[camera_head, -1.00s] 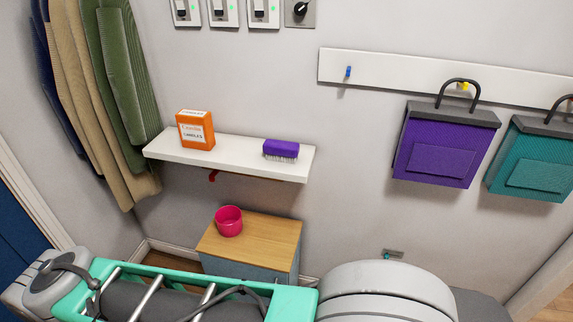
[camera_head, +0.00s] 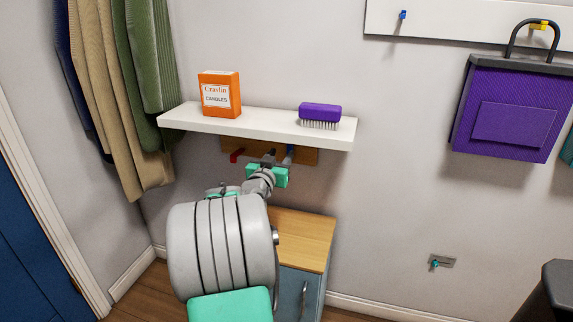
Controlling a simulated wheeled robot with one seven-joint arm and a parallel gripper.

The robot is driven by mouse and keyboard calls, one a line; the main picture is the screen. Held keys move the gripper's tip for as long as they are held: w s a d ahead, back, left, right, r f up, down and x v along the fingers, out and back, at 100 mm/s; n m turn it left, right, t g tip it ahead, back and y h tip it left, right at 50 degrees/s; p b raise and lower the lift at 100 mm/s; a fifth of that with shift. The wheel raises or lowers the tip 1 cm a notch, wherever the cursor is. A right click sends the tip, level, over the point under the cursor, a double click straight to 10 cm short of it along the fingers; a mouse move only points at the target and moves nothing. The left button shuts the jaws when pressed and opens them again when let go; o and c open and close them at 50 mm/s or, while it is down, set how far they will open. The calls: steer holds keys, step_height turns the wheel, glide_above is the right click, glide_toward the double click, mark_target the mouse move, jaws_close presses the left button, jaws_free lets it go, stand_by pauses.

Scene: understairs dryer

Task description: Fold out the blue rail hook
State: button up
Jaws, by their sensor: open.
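A wooden rail (camera_head: 308,158) is fixed to the wall under the white shelf. A small blue hook (camera_head: 289,153) shows on it, just right of my gripper, and a red hook (camera_head: 237,155) is at its left. My gripper (camera_head: 270,156) is open in front of the rail, between the two hooks. Whether it touches the blue hook I cannot tell. My wrist covers part of the rail. Another blue hook (camera_head: 402,15) is on the white wall rail (camera_head: 450,25) at the upper right, bare and far from my gripper.
The white shelf (camera_head: 185,116) above my gripper holds an orange candle box (camera_head: 220,95) and a purple brush (camera_head: 320,112). A wood-topped cabinet (camera_head: 305,235) stands below. Coats (camera_head: 135,90) hang at left. A purple bag (camera_head: 515,110) hangs at right from a yellow hook (camera_head: 541,25).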

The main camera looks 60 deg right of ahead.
steer(key=w+d, duration=0.1)
steer(key=d, duration=0.6)
steer(key=shift+w+r, duration=0.15)
steer(key=shift+d, duration=0.1)
steer(key=shift+c, duration=0.4)
jaws_close()
stand_by(0.6)
